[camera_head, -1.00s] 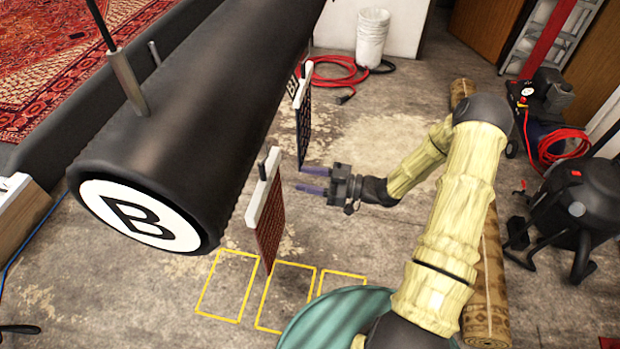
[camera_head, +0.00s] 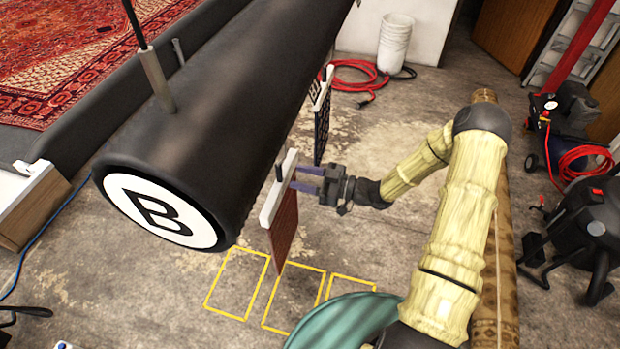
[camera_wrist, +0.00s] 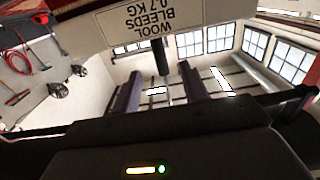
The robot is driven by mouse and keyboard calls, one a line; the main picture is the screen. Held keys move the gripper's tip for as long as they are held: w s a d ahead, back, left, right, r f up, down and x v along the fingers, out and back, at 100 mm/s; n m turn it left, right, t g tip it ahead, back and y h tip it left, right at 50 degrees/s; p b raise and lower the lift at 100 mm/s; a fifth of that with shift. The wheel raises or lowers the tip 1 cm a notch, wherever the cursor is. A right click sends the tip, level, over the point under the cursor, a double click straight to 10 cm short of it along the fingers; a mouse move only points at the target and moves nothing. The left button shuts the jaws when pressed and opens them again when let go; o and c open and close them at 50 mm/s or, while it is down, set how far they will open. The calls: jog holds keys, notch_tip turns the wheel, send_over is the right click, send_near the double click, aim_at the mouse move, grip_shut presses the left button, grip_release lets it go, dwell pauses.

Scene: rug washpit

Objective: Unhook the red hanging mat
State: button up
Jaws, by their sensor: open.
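The red mat (camera_head: 283,235) hangs from a white bar (camera_head: 270,207) beside the black roller. A dark upright peg (camera_head: 278,173) stands at the top of the bar. My gripper (camera_head: 295,178) is open, its two purple-grey fingers pointing left at the bar's top. The fingertips look very near the bar; contact cannot be told. In the wrist view a dark peg (camera_wrist: 162,57) shows between my fingers (camera_wrist: 160,78), with an upside-down label (camera_wrist: 150,20) reading "WOOL BLEEDS 0.7 KG" above. The mat's hook is not clearly visible.
The black roller (camera_head: 225,110) marked B fills the left side. A dark second mat (camera_head: 322,130) hangs behind the red one. Yellow outlines (camera_head: 237,283) mark the floor below, by a green round surface (camera_head: 345,325). A rolled rug (camera_head: 507,230) stands right of my arm.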

aim_at(280, 180)
jog(key=shift+b+x, duration=0.65)
jog(key=shift+x, duration=2.85)
grip_shut()
jog(key=shift+r+p, duration=1.15)
jog(key=shift+r, duration=1.05)
jog(key=shift+d, duration=0.15)
